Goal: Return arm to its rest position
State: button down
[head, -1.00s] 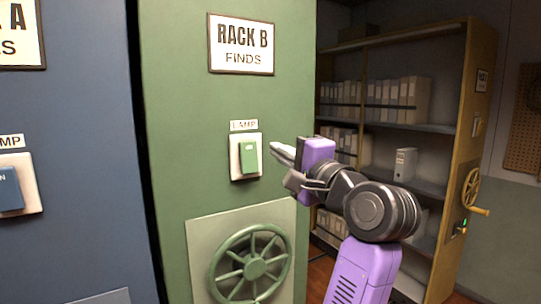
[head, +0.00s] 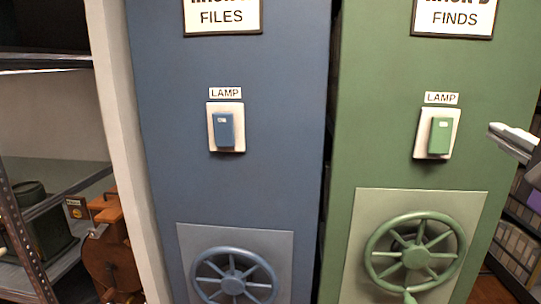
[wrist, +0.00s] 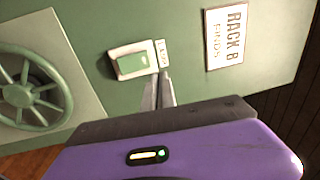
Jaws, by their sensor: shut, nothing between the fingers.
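My gripper (head: 514,138) shows at the right edge of the head view, with only its pale fingertips and a bit behind them in frame. In the wrist view its fingers (wrist: 158,92) are together and empty, pointing at the green rack panel. The green lamp switch (head: 440,135) on the RACK B panel is to the left of the fingertips, apart from them in the head view. The switch also shows in the wrist view (wrist: 132,64), just beyond the fingertips. The rest of my arm is out of the head view.
The green rack's handwheel (head: 415,254) sticks out below its switch. The blue rack (head: 290,120) stands to the left with its own switch (head: 225,130) and handwheel (head: 235,280). A metal shelf (head: 60,185) is at far left. Shelves with boxes (head: 515,240) are at far right.

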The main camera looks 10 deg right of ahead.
notch_tip(320, 180, up, 5)
jog(key=s+d+n+t+h, duration=0.1)
jog(key=s+t+h, duration=0.1)
jog(key=s+a+f+n+y, duration=0.1)
jog(key=s+a+f+n, duration=0.1)
jog(key=a+f+n, duration=0.55)
jog(key=s+a+f+n+y, duration=0.1)
jog(key=s+a+f+n, duration=0.2)
jog(key=f, duration=0.8)
jog(key=s+a+f+n+y, duration=0.1)
jog(key=s+a+f+n, duration=0.1)
jog(key=a+f+n, duration=0.5)
jog(key=s+a+f+n+g+y, duration=0.1)
jog(key=s+a+f+g+y, duration=0.1)
jog(key=s+f, duration=0.8)
jog(key=s+a+f+n+g+y, duration=0.1)
jog(key=s+a+f+g, duration=0.3)
jog(key=s+f, duration=0.7)
jog(key=shift+s+a+f+y, duration=0.25)
jog(key=shift+s+y, duration=0.45)
jog(key=shift+s, duration=0.3)
jog(key=shift+w+d+n, duration=0.1)
jog(key=shift+n, duration=0.15)
